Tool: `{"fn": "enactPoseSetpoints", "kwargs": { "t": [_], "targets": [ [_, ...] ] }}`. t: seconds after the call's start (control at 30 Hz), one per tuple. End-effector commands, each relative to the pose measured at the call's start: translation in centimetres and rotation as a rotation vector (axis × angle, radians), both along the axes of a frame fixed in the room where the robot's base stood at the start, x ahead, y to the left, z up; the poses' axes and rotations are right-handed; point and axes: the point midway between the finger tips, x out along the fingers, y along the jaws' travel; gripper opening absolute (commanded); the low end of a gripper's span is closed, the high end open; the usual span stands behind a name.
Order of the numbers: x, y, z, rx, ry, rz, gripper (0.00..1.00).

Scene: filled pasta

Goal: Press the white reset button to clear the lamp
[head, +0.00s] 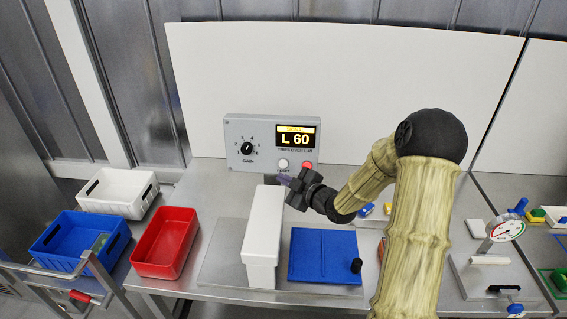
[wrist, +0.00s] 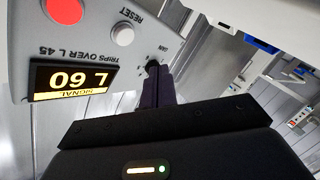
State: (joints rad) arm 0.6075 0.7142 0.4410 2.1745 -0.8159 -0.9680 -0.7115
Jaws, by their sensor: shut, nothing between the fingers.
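The white reset button (head: 283,163) sits on the lower front of a grey control box (head: 235,130), left of the bright red lamp (head: 307,167). In the wrist view the box appears upside down, with the button (wrist: 122,34) labelled RESET and the red lamp (wrist: 63,10) beside it. The display (head: 296,138) reads L 60. My gripper (head: 284,180) is just below the button in the head view, its fingers shut and empty. In the wrist view the fingertips (wrist: 157,82) overlap the gain knob's area and appear apart from the button.
A red bin (head: 166,242), a blue bin (head: 78,243) and a white bin (head: 118,193) are at left. A dial gauge (head: 503,229) stands at right.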

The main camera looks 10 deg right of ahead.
Motion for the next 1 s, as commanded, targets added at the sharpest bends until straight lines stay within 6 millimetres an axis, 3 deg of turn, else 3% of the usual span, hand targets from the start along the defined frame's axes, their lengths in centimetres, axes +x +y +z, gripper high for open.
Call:
{"fn": "enactPoseSetpoints", "kwargs": {
  "t": [0.4,1.0],
  "targets": [
    [4.2,-1.2,-0.8,0.001,-0.001,0.002,0.0],
    [4.6,-1.6,-0.9,0.001,0.0,-0.002,0.0]
  ]
}}
